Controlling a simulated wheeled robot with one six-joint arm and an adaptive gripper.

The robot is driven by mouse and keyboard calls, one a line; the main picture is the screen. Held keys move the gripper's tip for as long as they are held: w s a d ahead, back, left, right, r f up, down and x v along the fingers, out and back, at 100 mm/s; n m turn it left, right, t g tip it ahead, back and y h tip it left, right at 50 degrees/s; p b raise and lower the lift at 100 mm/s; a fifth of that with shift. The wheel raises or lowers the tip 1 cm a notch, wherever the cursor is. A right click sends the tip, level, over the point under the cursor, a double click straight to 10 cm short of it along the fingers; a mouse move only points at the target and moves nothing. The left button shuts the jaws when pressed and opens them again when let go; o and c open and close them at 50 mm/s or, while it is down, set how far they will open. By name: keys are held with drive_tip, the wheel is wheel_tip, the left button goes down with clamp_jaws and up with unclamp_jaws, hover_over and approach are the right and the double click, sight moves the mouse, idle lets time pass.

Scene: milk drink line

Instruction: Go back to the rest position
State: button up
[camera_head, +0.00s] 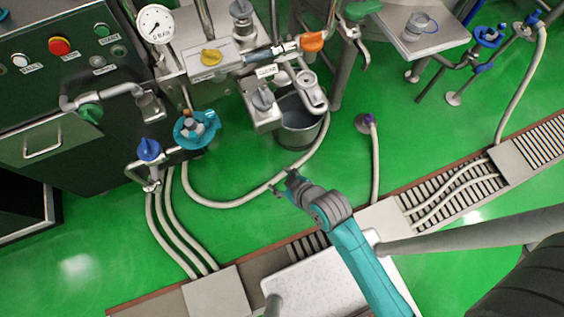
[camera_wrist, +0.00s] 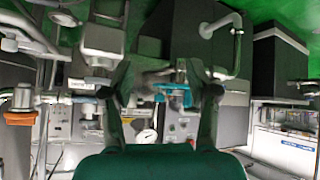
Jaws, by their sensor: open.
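My gripper (camera_head: 284,188) is at the end of my teal arm, over the green floor near the drain channel. It is in front of the metal bucket and apart from it. In the wrist view my gripper (camera_wrist: 160,92) shows two dark fingers spread wide, with nothing between them. Past the fingers, the machine panel, a gauge (camera_wrist: 146,137) and a blue valve (camera_wrist: 176,97) show at a distance and look upside down.
A metal bucket (camera_head: 301,127) stands under the outlet beside a pale hose (camera_head: 222,204). A dark control cabinet (camera_head: 62,95) with buttons is at left. A small metal table (camera_head: 424,38) is at upper right. A grated drain (camera_head: 450,197) crosses the floor. Open green floor lies around.

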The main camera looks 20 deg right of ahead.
idle(0.4)
drive_tip(key=s+d+r+m+t+h, duration=0.1)
drive_tip(key=s+d+r+m+t, duration=0.1)
drive_tip(key=s+r, duration=0.6)
drive_tip(key=s+d+r+m+t+h, duration=0.2)
drive_tip(key=s+r, duration=0.7)
drive_tip(key=s, duration=0.5)
drive_tip(key=d+m+t, duration=0.1)
drive_tip(key=d+t, duration=0.1)
drive_tip(key=d, duration=0.1)
drive_tip(key=shift+m, duration=0.3)
drive_tip(key=shift+d+r, duration=0.1)
